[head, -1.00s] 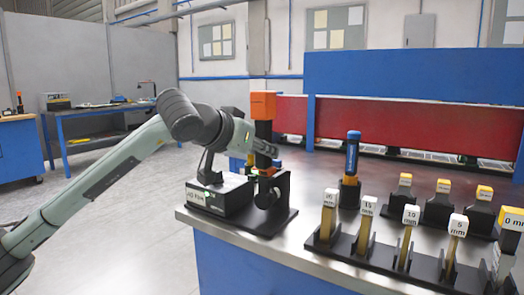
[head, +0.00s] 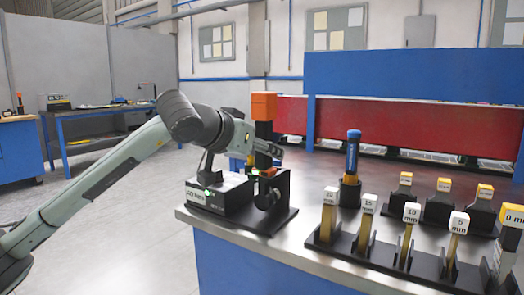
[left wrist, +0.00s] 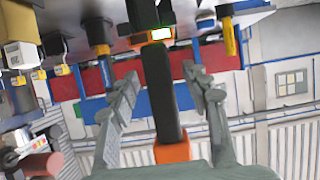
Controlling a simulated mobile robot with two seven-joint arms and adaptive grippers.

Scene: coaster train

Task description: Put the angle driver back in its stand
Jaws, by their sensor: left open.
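The angle driver (head: 264,107) has an orange block on top and a black body. It stands about upright in its black stand (head: 282,188) at the left end of the steel bench. My left gripper (head: 274,152) is beside the black body, below the orange block. In the left wrist view my left gripper (left wrist: 160,88) is open, with one finger on each side of the driver's black handle (left wrist: 158,85) and visible gaps. The orange block (left wrist: 172,152) lies near the palm there. The driver's lower end is partly hidden by the stand. My right gripper is not in view.
A black box with a display (head: 218,193) sits left of the stand. A blue-topped driver (head: 352,158) stands to the right. A black rack (head: 380,250) with several labelled tools fills the front right. Bare bench top (head: 300,235) lies between stand and rack.

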